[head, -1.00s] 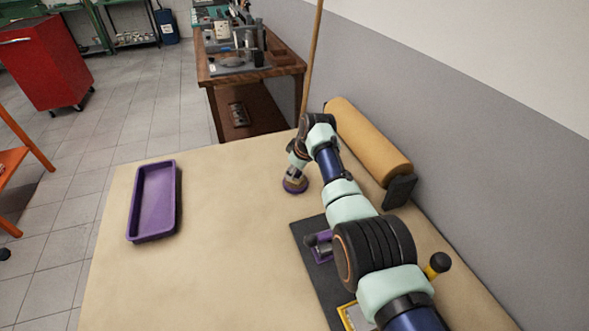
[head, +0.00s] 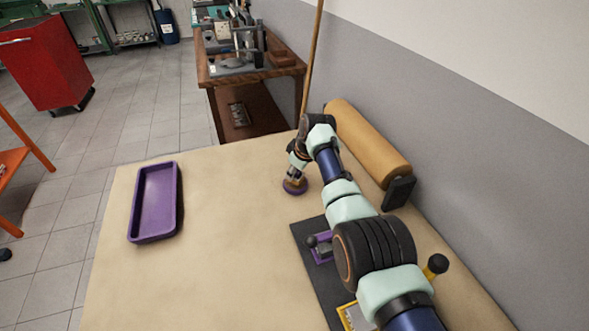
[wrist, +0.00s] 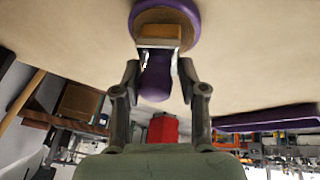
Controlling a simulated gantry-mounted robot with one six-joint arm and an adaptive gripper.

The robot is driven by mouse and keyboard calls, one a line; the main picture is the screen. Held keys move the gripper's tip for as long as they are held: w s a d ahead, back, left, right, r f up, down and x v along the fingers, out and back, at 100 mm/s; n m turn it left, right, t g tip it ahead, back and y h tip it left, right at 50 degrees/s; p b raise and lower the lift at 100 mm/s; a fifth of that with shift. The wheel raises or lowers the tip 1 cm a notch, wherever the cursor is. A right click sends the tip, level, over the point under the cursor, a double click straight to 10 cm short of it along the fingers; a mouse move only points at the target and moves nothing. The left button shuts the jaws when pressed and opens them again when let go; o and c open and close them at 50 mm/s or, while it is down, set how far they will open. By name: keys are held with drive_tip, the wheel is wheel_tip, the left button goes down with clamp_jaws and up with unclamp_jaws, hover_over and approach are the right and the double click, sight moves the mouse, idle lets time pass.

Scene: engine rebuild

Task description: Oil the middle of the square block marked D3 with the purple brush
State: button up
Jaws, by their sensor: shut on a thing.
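My gripper (wrist: 158,88) is shut on the purple handle of the brush (wrist: 155,82). The brush's tan head points at a round purple-rimmed dish (wrist: 196,22) with a brown inside, and overlaps it in the wrist view. In the head view the dish (head: 294,188) is on the table directly below my gripper (head: 296,172). I cannot tell whether the bristles touch the inside. On a dark mat (head: 309,272) are a purple-edged square piece (head: 322,258) with a dark knob and a yellow-edged piece (head: 347,318), both partly hidden by my arm. No D3 mark is readable.
An empty-looking purple tray (head: 133,232) lies at the table's left. A tan roll (head: 370,145) lies along the wall side, with a yellow-and-black handled thing (head: 436,265) nearer. The table middle between tray and mat is clear.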

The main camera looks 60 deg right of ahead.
wheel_tip(320, 180, up, 7)
drive_tip(key=p, duration=0.5)
drive_tip(key=shift+f, duration=0.25)
